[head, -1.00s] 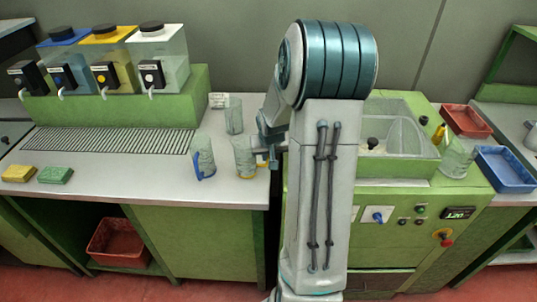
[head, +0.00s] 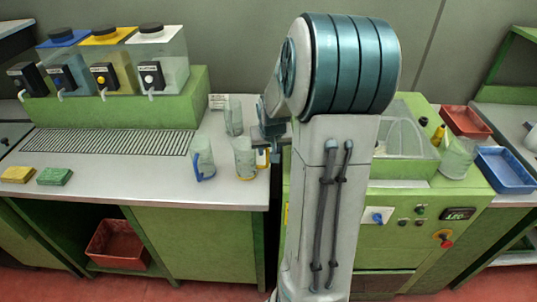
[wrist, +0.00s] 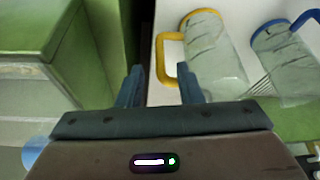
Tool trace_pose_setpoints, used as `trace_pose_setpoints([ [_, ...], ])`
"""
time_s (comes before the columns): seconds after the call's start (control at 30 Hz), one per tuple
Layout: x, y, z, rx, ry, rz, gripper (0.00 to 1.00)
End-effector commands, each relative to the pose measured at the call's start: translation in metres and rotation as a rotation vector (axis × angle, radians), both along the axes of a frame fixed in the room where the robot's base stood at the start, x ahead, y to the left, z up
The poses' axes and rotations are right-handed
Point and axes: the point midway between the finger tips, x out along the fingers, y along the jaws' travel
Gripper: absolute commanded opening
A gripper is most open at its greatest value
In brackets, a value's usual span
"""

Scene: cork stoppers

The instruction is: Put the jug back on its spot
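A clear jug with a yellow rim and handle (head: 244,158) stands upright on the worktop near its right edge. It also shows in the wrist view (wrist: 215,55), its handle toward my gripper. My gripper (head: 272,143) is just right of this jug, partly hidden by my arm. In the wrist view my gripper (wrist: 160,80) is open, with nothing clamped; the yellow handle lies ahead of the gap, near the right finger. A clear jug with a blue handle (head: 202,158) stands to its left. Another clear jug (head: 234,115) stands behind. No marked spot is clear.
Dispensers (head: 160,62) stand on a green block behind a drain grille (head: 105,141). Yellow (head: 17,174) and green (head: 54,176) sponges lie front left.

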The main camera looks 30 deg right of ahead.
Motion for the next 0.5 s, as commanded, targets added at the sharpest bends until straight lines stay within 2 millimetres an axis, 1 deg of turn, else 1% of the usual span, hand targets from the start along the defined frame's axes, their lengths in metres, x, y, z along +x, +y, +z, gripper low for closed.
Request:
trace_pose_setpoints([
  [0.03, -0.003, 0.001, 0.011, -0.003, -0.004, -0.003, 0.33],
  [0.2, -0.014, 0.006, 0.037, -0.003, -0.002, -0.002, 0.33],
  [0.33, -0.02, 0.008, 0.052, -0.003, -0.002, -0.002, 0.33],
  [0.5, -0.024, 0.011, 0.062, -0.001, -0.001, 0.002, 0.33],
])
